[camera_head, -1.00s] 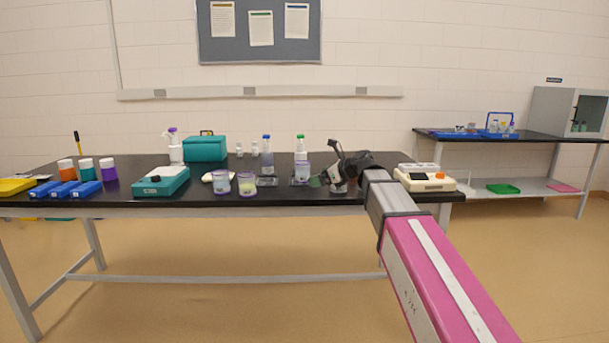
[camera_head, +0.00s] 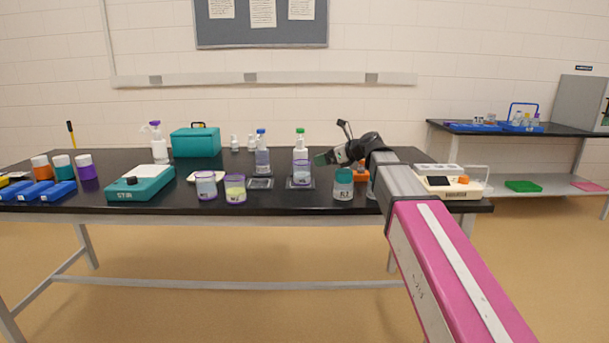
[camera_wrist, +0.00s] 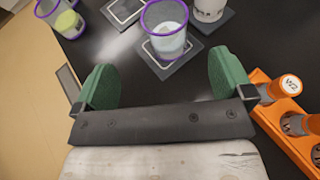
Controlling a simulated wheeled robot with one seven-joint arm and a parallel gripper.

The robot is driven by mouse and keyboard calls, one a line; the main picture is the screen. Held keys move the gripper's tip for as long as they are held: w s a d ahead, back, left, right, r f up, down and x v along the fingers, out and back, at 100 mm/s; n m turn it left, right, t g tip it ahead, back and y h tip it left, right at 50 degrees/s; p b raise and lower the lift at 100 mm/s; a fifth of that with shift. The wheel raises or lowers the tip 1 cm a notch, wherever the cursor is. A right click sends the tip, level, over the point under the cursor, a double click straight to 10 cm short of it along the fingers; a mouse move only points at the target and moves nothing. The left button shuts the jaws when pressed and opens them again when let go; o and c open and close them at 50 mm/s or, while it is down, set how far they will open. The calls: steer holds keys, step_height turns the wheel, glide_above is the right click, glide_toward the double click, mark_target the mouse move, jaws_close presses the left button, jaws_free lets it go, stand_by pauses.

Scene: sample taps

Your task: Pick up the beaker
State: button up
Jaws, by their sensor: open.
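A clear purple-rimmed beaker (camera_head: 302,178) with pale contents stands upright on a dark square pad (camera_head: 291,184), in front of a green-capped bottle (camera_head: 300,145). In the wrist view the beaker (camera_wrist: 165,40) is at the top centre, ahead of my gripper (camera_wrist: 165,76). My gripper's green fingers are spread wide with nothing between them; the beaker is beyond them, apart. In the head view my gripper (camera_head: 321,160) is above and right of the beaker. Two more purple-rimmed beakers stand to the left, one with pale contents (camera_head: 206,188) and one with yellow-green contents (camera_head: 235,191).
An orange rack (camera_wrist: 285,125) with vials is close to my right finger in the wrist view. A blue-capped bottle (camera_head: 262,158) stands behind an empty pad (camera_head: 260,183). A cream device (camera_head: 450,186) is at right.

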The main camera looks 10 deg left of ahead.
mark_target(302, 161)
steer(key=x, duration=1.2)
steer(key=shift+w, duration=0.4)
steer(key=c, duration=1.3)
steer(key=shift+r, duration=0.2)
